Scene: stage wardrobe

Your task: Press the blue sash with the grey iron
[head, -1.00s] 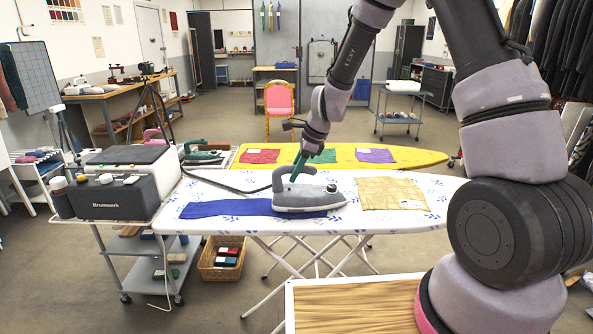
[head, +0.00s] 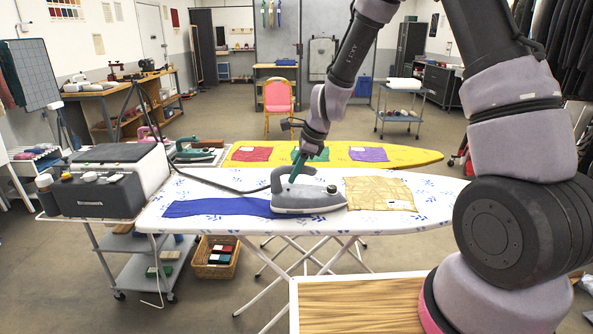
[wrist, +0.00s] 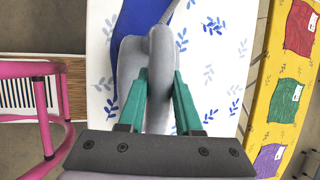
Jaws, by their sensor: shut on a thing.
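The grey iron (head: 308,198) stands flat, low over the white board with blue leaf prints (head: 200,226), at the right end of the blue sash (head: 215,207). The sash lies spread out to the left of the iron; its right end is partly hidden by the iron. My gripper (head: 296,172) is shut on the iron's handle from above. In the wrist view the teal fingers (wrist: 160,78) flank the grey handle (wrist: 160,48), and the blue sash (wrist: 131,35) shows along the iron's left side. I cannot tell whether the soleplate touches the cloth.
A gold patterned cloth (head: 380,193) lies just right of the iron. A yellow board (head: 410,158) with red, green and purple cloths stands behind. A dark steam unit (head: 95,196) stands at the left, its cord running to the iron. A wooden-topped surface (head: 350,305) is in front.

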